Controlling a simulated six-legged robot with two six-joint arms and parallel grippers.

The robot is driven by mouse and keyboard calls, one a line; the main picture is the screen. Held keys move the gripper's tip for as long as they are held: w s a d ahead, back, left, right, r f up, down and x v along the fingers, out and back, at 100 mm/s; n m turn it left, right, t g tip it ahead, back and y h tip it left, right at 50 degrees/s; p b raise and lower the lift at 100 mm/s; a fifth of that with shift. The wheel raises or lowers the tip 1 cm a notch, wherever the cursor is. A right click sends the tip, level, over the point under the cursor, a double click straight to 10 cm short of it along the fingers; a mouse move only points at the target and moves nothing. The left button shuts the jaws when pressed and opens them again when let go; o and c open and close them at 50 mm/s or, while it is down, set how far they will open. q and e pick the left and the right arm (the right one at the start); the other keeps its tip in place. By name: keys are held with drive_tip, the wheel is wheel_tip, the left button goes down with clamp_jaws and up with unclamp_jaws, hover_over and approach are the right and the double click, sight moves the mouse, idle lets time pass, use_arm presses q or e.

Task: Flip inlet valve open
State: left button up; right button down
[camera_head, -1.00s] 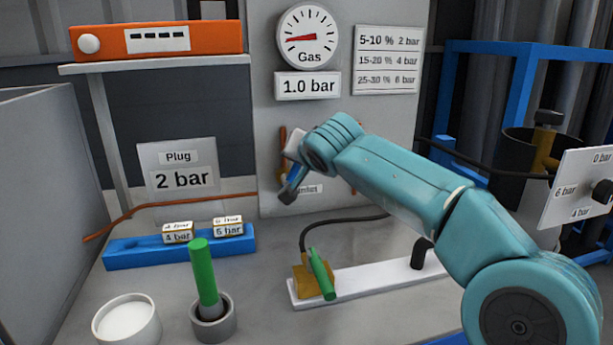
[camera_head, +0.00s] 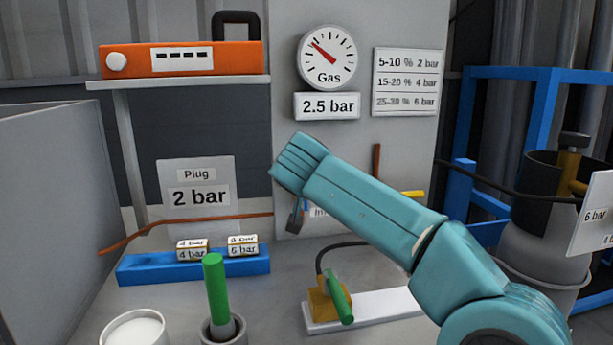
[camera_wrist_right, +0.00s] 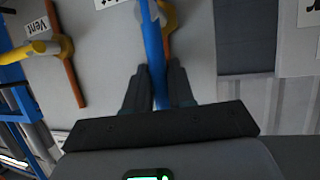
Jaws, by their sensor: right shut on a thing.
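The inlet valve's blue lever (camera_wrist_right: 152,35) runs between the fingers of my right gripper (camera_wrist_right: 160,70) in the right wrist view. The gripper is shut on it. A yellow valve body (camera_wrist_right: 169,17) shows beside the lever. In the head view my teal right arm crosses in front of the panel and hides most of the valve. Only a dark fingertip (camera_head: 295,217) shows below the wrist, by the partly covered inlet label (camera_head: 318,212). The gas gauge (camera_head: 327,57) has its needle up to the left, over a 2.5 bar display (camera_head: 327,106). My left gripper is not in view.
The vent valve (camera_wrist_right: 48,47), yellow with an orange pipe, stands near the gripper in the right wrist view. On the bench are a green-handled tool (camera_head: 216,290) in a cup, a blue block rack (camera_head: 140,269) and a white plate (camera_head: 385,306) with a green-levered brass valve (camera_head: 325,303).

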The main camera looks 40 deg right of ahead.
drive_tip(key=shift+f, duration=0.1)
drive_tip(key=c, duration=1.1)
unclamp_jaws()
drive_tip(key=shift+w, duration=0.1)
drive_tip(key=shift+o, duration=0.2)
drive_tip(key=v, duration=1.6)
drive_tip(key=shift+a+p, duration=0.15)
drive_tip(key=shift+p, duration=0.25)
